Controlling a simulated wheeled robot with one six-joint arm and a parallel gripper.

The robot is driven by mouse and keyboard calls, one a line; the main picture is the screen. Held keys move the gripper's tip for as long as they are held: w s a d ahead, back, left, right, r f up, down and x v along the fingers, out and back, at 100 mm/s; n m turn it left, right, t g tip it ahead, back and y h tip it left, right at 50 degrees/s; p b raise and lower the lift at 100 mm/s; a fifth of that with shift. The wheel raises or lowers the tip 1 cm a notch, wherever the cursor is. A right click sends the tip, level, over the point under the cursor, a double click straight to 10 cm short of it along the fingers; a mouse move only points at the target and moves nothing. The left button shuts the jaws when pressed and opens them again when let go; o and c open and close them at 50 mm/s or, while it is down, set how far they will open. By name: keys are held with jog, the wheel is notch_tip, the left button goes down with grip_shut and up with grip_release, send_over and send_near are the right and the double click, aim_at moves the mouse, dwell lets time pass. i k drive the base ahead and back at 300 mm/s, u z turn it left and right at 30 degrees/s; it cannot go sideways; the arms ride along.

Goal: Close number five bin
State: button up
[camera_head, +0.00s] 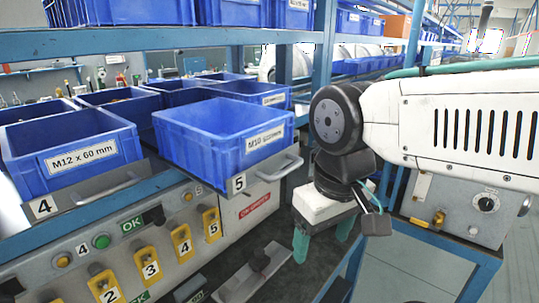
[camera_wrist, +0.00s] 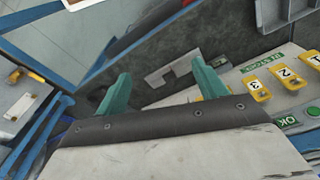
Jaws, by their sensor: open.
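The number five bin (camera_head: 206,141) is a blue box labelled M10. It sits on a grey tray with a "5" plate and a bar handle (camera_head: 281,167) at its right front. This tray stands out well forward of the number four bin (camera_head: 40,159) beside it. My gripper (camera_head: 322,245) hangs to the right of and below the handle, apart from it, with green fingers pointing down. The fingers are open and empty; they also show in the wrist view (camera_wrist: 162,85). The bin cannot be clearly made out in the wrist view.
A sloping panel (camera_head: 232,222) with yellow numbered tags (camera_head: 181,240) and buttons runs below the bins. A blue upright post (camera_head: 321,50) stands behind my gripper. A grey box with a dial (camera_head: 466,215) is at the right. More blue bins fill the upper shelf (camera_head: 150,12).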

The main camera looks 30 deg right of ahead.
aim_at(227, 147)
jog(key=u, duration=0.55)
jog(key=k, duration=1.3)
jog(key=u, duration=0.05)
jog(key=i, duration=0.7)
jog(key=z, duration=0.5)
